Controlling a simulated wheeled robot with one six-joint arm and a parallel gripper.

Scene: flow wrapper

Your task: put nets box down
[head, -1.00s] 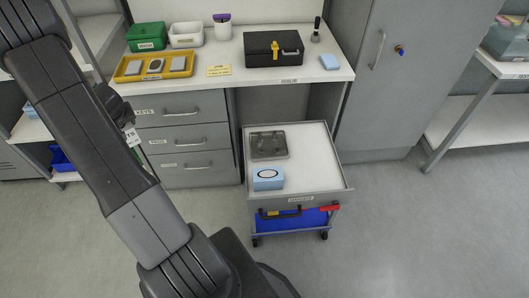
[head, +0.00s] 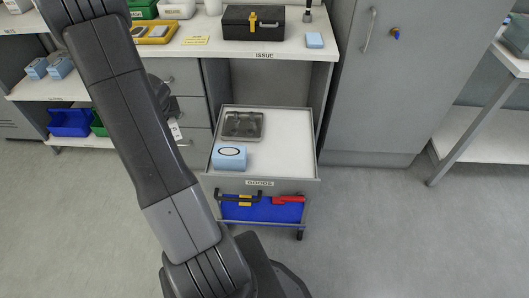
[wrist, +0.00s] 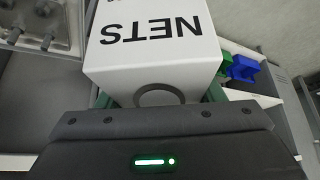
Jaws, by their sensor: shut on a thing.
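The nets box (wrist: 155,45) is white with black NETS lettering, upside down in the wrist view. My gripper (wrist: 158,97) is shut on it, with greenish fingers at its two sides. In the head view my arm hides most of the gripper; a small white patch (head: 175,130) beside the arm looks like part of the box. The box is held up, and I see no surface touching it. A trolley labelled GOODS (head: 290,150) stands ahead, with a metal tray (head: 242,125) and a light blue box (head: 229,157) on its white top.
The ISSUE bench (head: 285,50) behind carries a black toolbox (head: 253,22) and a blue block (head: 314,40). A left shelf (head: 30,90) holds light blue boxes, with a blue bin (head: 70,122) below. A grey cabinet (head: 380,90) stands right. The trolley top's right half is clear.

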